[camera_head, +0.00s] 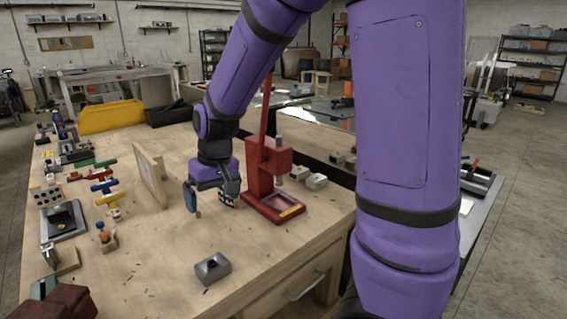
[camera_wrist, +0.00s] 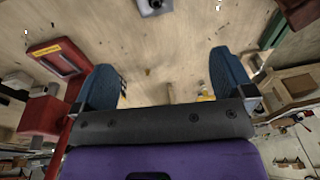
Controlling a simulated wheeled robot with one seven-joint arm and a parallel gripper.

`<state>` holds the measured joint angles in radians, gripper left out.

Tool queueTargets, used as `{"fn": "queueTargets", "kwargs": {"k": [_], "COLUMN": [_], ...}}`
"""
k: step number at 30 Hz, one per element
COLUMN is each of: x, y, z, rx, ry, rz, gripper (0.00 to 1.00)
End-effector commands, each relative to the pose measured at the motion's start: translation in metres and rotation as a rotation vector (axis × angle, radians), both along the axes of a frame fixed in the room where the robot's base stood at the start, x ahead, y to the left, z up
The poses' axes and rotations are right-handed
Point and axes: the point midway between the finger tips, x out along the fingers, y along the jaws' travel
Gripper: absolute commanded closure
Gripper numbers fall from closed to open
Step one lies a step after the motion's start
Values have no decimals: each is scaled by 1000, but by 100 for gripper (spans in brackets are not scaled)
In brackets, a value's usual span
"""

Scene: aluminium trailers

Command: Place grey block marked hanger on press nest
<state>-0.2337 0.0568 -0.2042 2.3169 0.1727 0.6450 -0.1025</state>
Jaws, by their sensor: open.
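A grey block (camera_head: 212,269) with a rounded raised part lies on the wooden bench near its front edge. I cannot read any mark on it. It also shows at the top edge of the wrist view (camera_wrist: 153,7), partly cut off. The red press (camera_head: 265,165) stands on the bench right of my gripper. Its base holds the shallow, framed nest (camera_head: 281,203) with a yellow label, and the nest looks empty. The nest shows at the left in the wrist view (camera_wrist: 60,62). My gripper (camera_head: 210,203) is open and empty above the bench, between the wooden frame and the press.
Small light blocks (camera_head: 315,181) sit behind and right of the press. An upright wooden frame (camera_head: 151,177) stands left of my gripper. Coloured clamps (camera_head: 103,186) and fixtures crowd the bench's left side. Bare bench surrounds the grey block.

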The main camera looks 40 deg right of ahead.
Motion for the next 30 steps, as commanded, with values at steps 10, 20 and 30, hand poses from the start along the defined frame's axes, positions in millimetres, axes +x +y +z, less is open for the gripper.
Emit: {"fn": "queueTargets", "kwargs": {"k": [10, 20, 30], "x": [-78, -162, -207], "y": [-14, -25, -29], "z": [89, 135, 146], "rx": [13, -40, -90], "ry": [-142, -270, -332], "rz": [3, -8, -25], "gripper": [0, 0, 6]}}
